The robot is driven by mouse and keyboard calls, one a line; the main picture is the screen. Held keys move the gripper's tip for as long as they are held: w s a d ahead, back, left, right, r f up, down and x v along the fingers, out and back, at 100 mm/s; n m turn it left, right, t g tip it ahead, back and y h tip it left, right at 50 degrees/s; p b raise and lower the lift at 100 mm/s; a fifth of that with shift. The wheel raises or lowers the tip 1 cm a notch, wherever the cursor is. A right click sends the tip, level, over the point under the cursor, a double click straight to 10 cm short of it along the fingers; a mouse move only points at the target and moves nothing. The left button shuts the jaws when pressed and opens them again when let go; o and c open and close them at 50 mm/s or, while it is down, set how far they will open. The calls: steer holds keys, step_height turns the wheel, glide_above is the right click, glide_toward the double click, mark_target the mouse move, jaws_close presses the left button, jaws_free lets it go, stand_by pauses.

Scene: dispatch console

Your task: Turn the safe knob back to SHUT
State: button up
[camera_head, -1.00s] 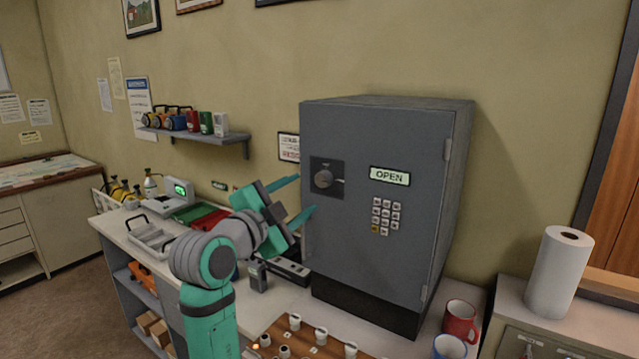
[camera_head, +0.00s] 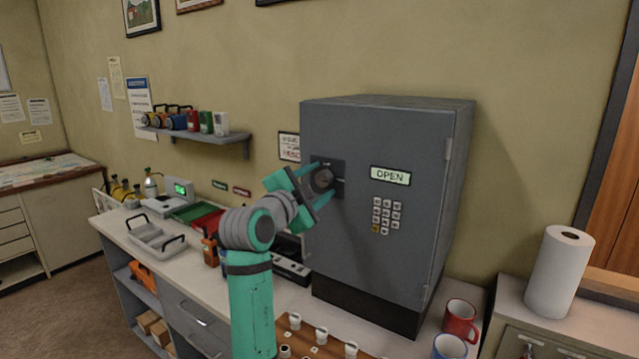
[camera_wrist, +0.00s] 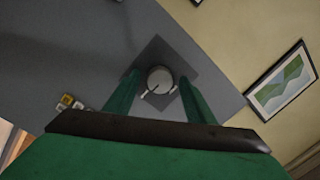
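The grey safe (camera_head: 400,250) stands on the counter with its door closed and a lit display reading OPEN (camera_head: 390,176). Its round knob (camera_head: 323,179) sits on a dark square plate at the upper left of the door. Gaps show between the fingers and the knob in the wrist view. The plate's lettering is too small to read.
A keypad (camera_head: 386,215) is right of the knob. A wooden board with white pegs (camera_head: 321,336) lies in front of the safe, with a red mug (camera_head: 460,320) to its right.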

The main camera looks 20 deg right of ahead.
steer(key=shift+s, duration=0.1)
steer(key=c, duration=0.9)
steer(key=shift+d+r+n, duration=0.1)
steer(key=shift+n, duration=0.2)
steer(key=shift+c, duration=0.2)
steer(key=n, duration=0.3)
steer(key=shift+r+n+g, duration=0.15)
steer(key=shift+n+g, duration=0.15)
steer(key=n, duration=0.4)
steer(key=shift+r, duration=0.1)
steer(key=n+g, duration=0.1)
steer(key=n, duration=0.7)
steer(key=shift+g, duration=0.3)
steer(key=shift+w+a+n, duration=0.2)
steer(key=shift+n, duration=0.2)
steer(key=o, duration=1)
